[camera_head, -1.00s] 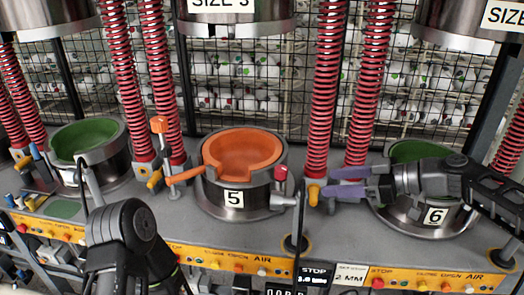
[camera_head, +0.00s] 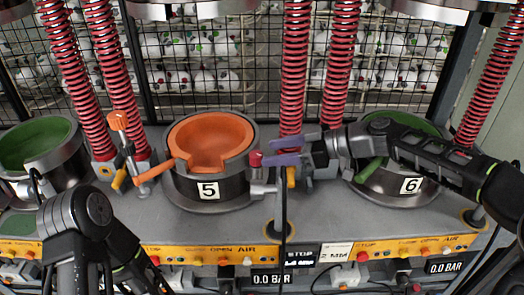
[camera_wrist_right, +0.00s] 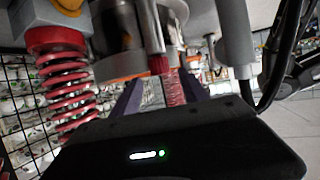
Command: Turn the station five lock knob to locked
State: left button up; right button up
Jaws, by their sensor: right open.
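Station five is a metal pot with an orange bowl (camera_head: 210,140) and a white label "5" (camera_head: 208,190). Its red knob (camera_head: 256,158) is on the pot's right side, above a silver fitting (camera_head: 262,188). My right gripper (camera_head: 272,151) reaches in from the right, its purple fingers open and their tips at the knob. In the right wrist view, the red knob (camera_wrist_right: 159,65) lies between the two spread fingers; contact cannot be told. My left arm is at the lower left, with its gripper out of view.
An orange-tipped lever (camera_head: 118,121) stands left of station five. Red spring columns (camera_head: 293,80) rise behind my right gripper. Station six, with a white label "6" (camera_head: 411,185), is under my right forearm. A yellow control strip (camera_head: 215,253) runs along the front.

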aim_at(261, 154)
jog(key=p+x, duration=0.1)
jog(key=x, duration=0.3)
grip_shut()
dwell(0.6)
